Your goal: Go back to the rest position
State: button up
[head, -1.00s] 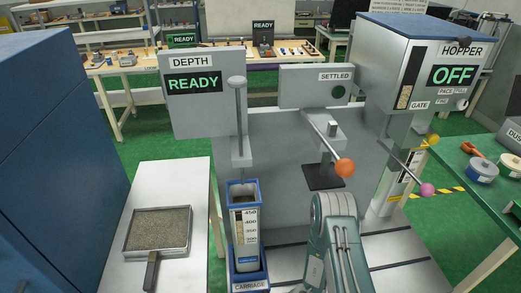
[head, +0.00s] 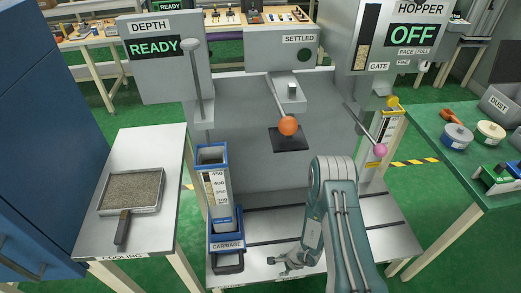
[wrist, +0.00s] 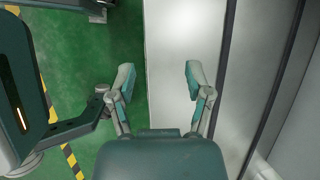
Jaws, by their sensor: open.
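My gripper (head: 286,262) is at the lower middle of the head view, at the end of my green arm, low over the front of the grey bench. In the wrist view my gripper (wrist: 158,82) has its two fingers spread with nothing between them. Beyond the fingers the wrist view shows the bench's pale surface (wrist: 185,40) and the green floor (wrist: 70,60). My gripper is apart from the carriage (head: 227,243), which stands to its left with a tall scaled column (head: 216,190) on it.
A sieve tray of grains (head: 133,190) lies on the left side table. An orange-knobbed lever (head: 288,125) and a pink-knobbed lever (head: 380,150) stick out behind my arm. The hopper reads OFF (head: 412,35); the depth panel reads READY (head: 153,47). A green table stands at right.

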jog(key=w+a+r+n+y, duration=0.1)
jog(key=w+r+n, duration=0.15)
jog(key=r, duration=0.75)
jog(key=w+a+r+n+t, duration=0.1)
jog(key=w+a+r+n, duration=0.15)
jog(key=r, duration=0.75)
jog(key=w+a+r+n+y, duration=0.1)
jog(key=w+r+n, duration=0.15)
jog(key=r, duration=0.75)
jog(key=s+d+r+n, duration=0.1)
jog(key=s+r+n, duration=0.1)
jog(key=r, duration=0.5)
jog(key=s+d+r+n, duration=0.1)
jog(key=s+r+n, duration=0.15)
jog(key=r, duration=0.45)
jog(key=s+d+r+n+t+h, duration=0.1)
jog(key=s+d+r+h, duration=0.2)
jog(key=s+r, duration=0.4)
jog(key=s+d+r+n+t+h, duration=0.2)
jog(key=s+d+r+h, duration=0.2)
jog(key=s, duration=0.6)
notch_tip(320, 180, up, 4)
jog(key=shift+s+d+f+n, duration=0.1)
jog(key=shift+s+d+n, duration=0.2)
jog(key=shift+d, duration=0.8)
